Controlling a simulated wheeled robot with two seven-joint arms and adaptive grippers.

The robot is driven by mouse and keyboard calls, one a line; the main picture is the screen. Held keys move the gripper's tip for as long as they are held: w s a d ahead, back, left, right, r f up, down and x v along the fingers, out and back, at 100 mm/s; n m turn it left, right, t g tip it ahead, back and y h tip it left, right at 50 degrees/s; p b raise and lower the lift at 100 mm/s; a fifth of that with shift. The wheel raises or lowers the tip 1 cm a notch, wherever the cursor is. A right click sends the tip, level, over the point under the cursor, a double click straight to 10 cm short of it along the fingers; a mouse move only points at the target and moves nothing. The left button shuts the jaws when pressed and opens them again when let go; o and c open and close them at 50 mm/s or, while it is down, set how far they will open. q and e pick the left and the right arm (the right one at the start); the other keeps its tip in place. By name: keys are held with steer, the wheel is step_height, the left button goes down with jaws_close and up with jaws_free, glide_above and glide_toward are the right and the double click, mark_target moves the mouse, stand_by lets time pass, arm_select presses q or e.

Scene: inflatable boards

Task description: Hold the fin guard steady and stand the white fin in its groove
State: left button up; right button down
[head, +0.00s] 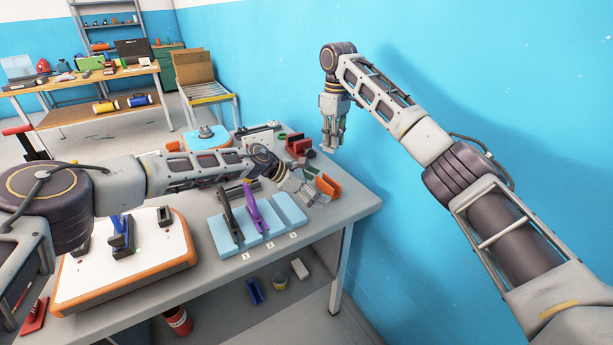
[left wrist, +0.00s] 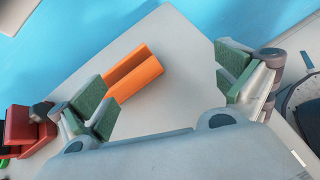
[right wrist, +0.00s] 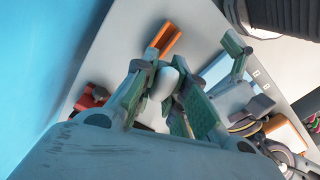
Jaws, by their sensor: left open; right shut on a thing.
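The orange fin guard (head: 328,186), a block with a groove along it, lies on the bench near its right edge. It also shows in the left wrist view (left wrist: 135,72) and the right wrist view (right wrist: 164,40). My left gripper (head: 314,196) is open beside the guard; in its wrist view the guard lies close to the left finger, and I cannot tell whether they touch. My right gripper (head: 332,138) is raised beyond the guard, shut on the white fin (right wrist: 164,82). Its fingers hide part of the fin, and the head view barely shows it.
A light blue rack (head: 222,238) holds a dark fin (head: 230,215) and a purple fin (head: 254,208); its right slot is empty. An orange-rimmed white board (head: 165,252) lies at left. Red blocks (head: 298,146) stand behind the guard. A blue wall (head: 480,60) is at right.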

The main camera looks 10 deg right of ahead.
mark_target(331, 182)
arm_select(q)
steer(key=shift+w+a+r+n+h, duration=0.1)
steer(key=shift+w+a+n+h, duration=0.2)
steer(key=shift+w, duration=0.35)
steer(key=shift+w+a+r+n+h, duration=0.1)
steer(key=shift+w+a+n, duration=0.2)
steer(key=shift+w+a, duration=0.3)
steer(key=shift+w+a+r+n+t, duration=0.1)
steer(key=shift+w+a+r+n, duration=0.05)
steer(key=shift+w, duration=0.3)
steer(key=shift+w+a+r+n+t, duration=0.1)
steer(key=shift+w+a+r+n, duration=0.1)
steer(key=shift+w, duration=0.2)
steer(key=shift+w+a+r+n+t, duration=0.1)
steer(key=shift+w+r+n, duration=0.05)
steer(key=shift+w, duration=0.3)
steer(key=shift+x, duration=3.75)
steer(key=shift+s+d+r, duration=0.1)
steer(key=shift+r, duration=0.05)
steer(key=c, duration=0.8)
arm_select(e)
steer(key=shift+f, duration=0.15)
